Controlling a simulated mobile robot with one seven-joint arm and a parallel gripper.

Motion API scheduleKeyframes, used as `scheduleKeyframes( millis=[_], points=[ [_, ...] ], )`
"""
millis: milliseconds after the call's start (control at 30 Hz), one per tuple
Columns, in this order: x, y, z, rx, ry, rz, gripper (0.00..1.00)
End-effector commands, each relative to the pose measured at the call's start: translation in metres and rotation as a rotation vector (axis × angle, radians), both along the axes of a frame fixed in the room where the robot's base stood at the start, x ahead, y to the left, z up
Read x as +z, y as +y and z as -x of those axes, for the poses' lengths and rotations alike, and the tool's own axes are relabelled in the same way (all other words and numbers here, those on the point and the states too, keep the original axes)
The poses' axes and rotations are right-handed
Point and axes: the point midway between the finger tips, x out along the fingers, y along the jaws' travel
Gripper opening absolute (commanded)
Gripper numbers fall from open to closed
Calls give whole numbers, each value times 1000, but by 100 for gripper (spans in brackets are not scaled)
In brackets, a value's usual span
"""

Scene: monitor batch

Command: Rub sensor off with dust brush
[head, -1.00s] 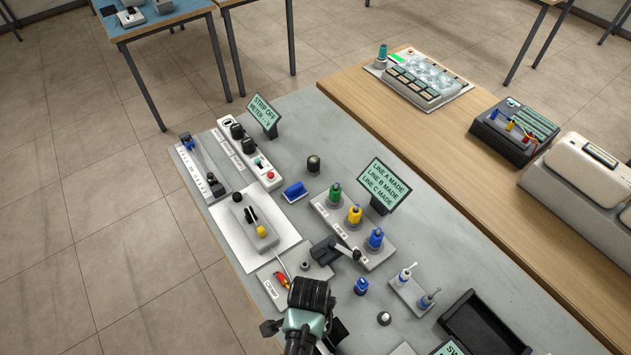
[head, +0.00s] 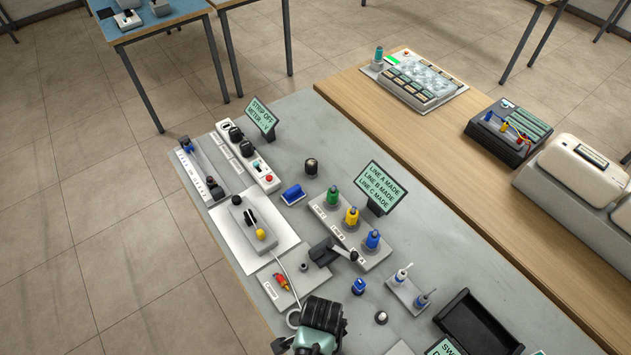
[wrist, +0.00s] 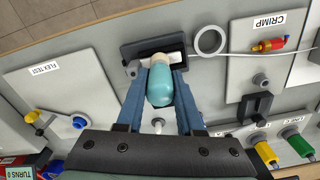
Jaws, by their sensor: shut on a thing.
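In the wrist view, my gripper (wrist: 158,75) is shut on a small brush with a rounded teal handle (wrist: 160,92) and a cream end (wrist: 162,60). The cream end lies over a dark, low holder (wrist: 128,50) with a pale inside. I cannot tell whether they touch. No part is clearly marked as the sensor. In the head view, my gripper's fingertips and the brush are hidden at the bottom edge.
A grey ring (wrist: 210,40) with a pale cable lies beside the holder. The CRIMP plate (wrist: 250,80) is to its right and the FLEX TEST plate (wrist: 75,85) to its left. Coloured connectors (head: 352,217) and a black tray (head: 468,312) stand on the grey bench.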

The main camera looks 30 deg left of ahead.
Motion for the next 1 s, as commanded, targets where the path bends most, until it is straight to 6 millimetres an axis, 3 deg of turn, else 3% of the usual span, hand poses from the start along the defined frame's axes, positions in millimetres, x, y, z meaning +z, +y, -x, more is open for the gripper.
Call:
scheduleKeyframes(
  millis=[367,1000],
  points=[
    [6,-1,1,0,4,2,0],
    [69,0,1,0,1,0,0]
  ],
)
